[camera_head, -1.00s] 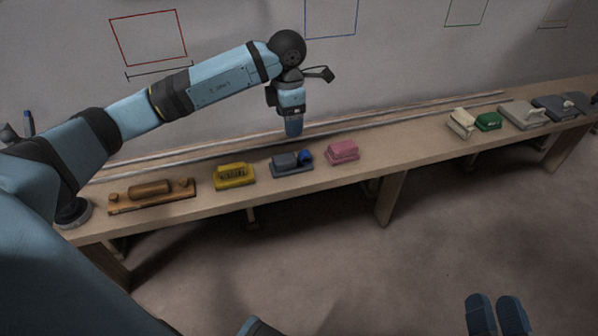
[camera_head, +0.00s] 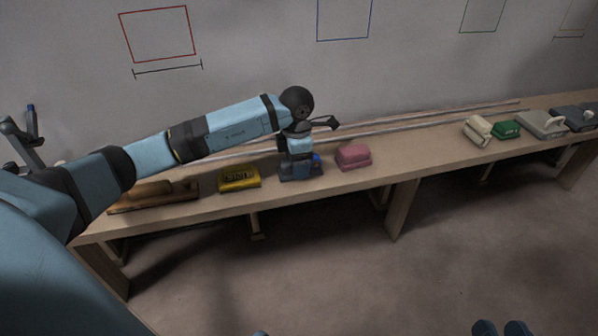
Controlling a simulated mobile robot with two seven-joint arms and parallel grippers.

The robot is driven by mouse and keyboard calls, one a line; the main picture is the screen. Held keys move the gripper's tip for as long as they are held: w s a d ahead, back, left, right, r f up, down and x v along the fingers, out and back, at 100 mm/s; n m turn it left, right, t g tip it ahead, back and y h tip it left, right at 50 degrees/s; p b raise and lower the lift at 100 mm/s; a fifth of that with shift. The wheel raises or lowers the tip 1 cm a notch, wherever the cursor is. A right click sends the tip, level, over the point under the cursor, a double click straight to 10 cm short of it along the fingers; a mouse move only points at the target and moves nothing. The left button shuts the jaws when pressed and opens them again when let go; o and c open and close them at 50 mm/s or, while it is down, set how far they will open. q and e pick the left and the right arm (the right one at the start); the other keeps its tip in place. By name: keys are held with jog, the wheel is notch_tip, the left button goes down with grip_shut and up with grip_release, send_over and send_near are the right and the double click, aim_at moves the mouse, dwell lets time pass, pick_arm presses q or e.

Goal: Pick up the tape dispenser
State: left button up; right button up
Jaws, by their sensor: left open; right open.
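The tape dispenser (camera_head: 290,175), which I take to be the dark grey block with a blue part (camera_head: 317,163), sits on the long wooden bench. My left gripper (camera_head: 300,168) points down from above at the dispenser and covers much of it. It is open; its fingertips are hard to make out against the dispenser, and I cannot tell whether they touch it.
On the bench (camera_head: 420,180), a yellow block (camera_head: 239,178) stands left of the dispenser and a pink block (camera_head: 353,157) right of it. A brown wooden tool (camera_head: 150,197) lies at the left end. Cream (camera_head: 477,130), green (camera_head: 506,129) and grey items stand at the right.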

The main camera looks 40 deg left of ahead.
pick_arm(q)
jog(key=c, duration=1.1)
jog(key=shift+o, duration=0.2)
pick_arm(e)
jog(key=shift+r, duration=0.1)
pick_arm(q)
jog(key=shift+r+p, duration=0.4)
jog(key=shift+r, duration=0.25)
notch_tip(320, 180, up, 5)
jog(key=shift+w+r+p, duration=0.1)
jog(key=shift+p, duration=0.9)
notch_tip(320, 180, up, 14)
jog(key=p, duration=0.4)
jog(key=shift+f, duration=0.25)
pick_arm(e)
notch_tip(320, 180, up, 8)
jog(key=m+t, duration=0.1)
jog(key=t, duration=0.2)
jog(key=shift+s+d, duration=0.15)
jog(key=shift+s, duration=0.2)
pick_arm(q)
jog(key=shift+o, duration=0.7)
